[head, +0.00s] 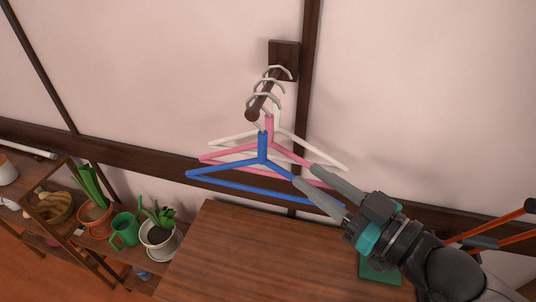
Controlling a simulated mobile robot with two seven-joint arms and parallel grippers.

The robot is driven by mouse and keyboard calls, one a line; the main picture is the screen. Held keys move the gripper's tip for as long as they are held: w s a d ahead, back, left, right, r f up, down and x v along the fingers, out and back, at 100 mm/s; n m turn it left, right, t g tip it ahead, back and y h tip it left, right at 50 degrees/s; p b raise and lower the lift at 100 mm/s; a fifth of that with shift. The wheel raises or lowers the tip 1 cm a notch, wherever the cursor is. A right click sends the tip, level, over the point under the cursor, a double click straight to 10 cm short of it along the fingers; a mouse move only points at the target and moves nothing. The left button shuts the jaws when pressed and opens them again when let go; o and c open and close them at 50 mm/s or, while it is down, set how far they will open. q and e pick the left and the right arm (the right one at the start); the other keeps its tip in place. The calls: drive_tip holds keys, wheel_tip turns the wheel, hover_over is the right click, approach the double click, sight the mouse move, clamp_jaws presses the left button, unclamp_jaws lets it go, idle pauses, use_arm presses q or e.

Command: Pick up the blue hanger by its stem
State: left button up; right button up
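The blue hanger (240,186) hangs in front from a dark wooden peg (262,98) on the wall. Its short upright stem (262,147) stands above the sloping arms, and its grey hook goes up to the peg. A pink hanger (228,154) and a white hanger (331,157) hang behind it on the same peg. My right gripper (304,175) comes in from the lower right, its two fingers spread and empty. The fingertips are right of the stem, and the lower one overlaps the blue hanger's right end in the picture; contact cannot be told. My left gripper is not in view.
A wooden table top (235,250) lies below the hangers, mostly bare. At the left are a shelf with a green watering can (125,230) and potted plants (160,235). A dark beam (130,155) crosses the wall. Orange bars (500,238) show at the right.

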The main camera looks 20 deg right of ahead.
sight(270, 163)
drive_tip(key=shift+p+x, duration=0.6)
drive_tip(key=shift+x, duration=4.55)
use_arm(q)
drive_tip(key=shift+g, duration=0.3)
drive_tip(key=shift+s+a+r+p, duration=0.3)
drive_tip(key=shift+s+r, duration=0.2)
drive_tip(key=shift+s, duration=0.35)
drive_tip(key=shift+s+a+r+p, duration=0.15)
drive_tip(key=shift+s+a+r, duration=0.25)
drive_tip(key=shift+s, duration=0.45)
use_arm(e)
drive_tip(key=shift+a+x, duration=0.15)
drive_tip(key=shift+x, duration=1)
drive_tip(key=shift+a+x, duration=0.2)
drive_tip(key=shift+x, duration=0.95)
drive_tip(key=shift+s, duration=0.15)
drive_tip(key=shift+c, duration=0.3)
drive_tip(key=shift+r, duration=0.1)
clamp_jaws()
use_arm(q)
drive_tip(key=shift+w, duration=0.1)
